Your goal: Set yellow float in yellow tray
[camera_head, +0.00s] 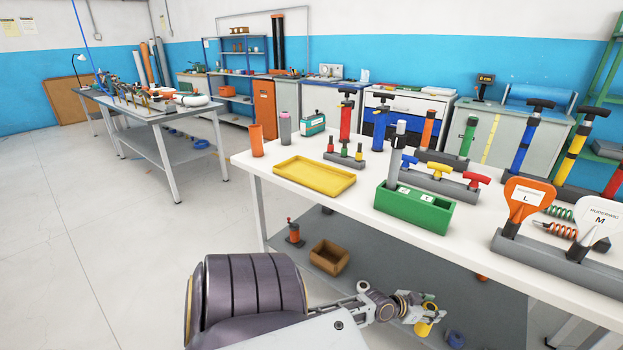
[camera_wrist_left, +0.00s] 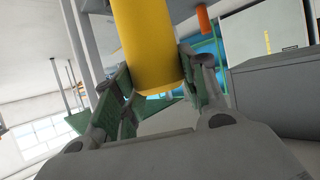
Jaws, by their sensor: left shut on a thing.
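The yellow tray (camera_head: 313,178) lies flat on the white table near its left end, and its inside looks empty. My left gripper (camera_head: 428,314) is low in front of the table, below the tabletop's front edge, to the right of the tray. It is shut on the yellow float (camera_head: 423,329), which shows only as a small yellow patch in the head view. In the left wrist view the yellow float (camera_wrist_left: 147,45) is a smooth yellow cylinder between the two fingers of my left gripper (camera_wrist_left: 155,90). Its far end is cut off by the frame. My right gripper is out of view.
On the white table (camera_head: 280,157), a green box (camera_head: 415,207) stands right of the tray. An orange cup (camera_head: 257,140) and a grey bottle (camera_head: 285,128) stand behind it. Racks of pumps and paddles fill the right. A lower shelf holds a brown box (camera_head: 329,257).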

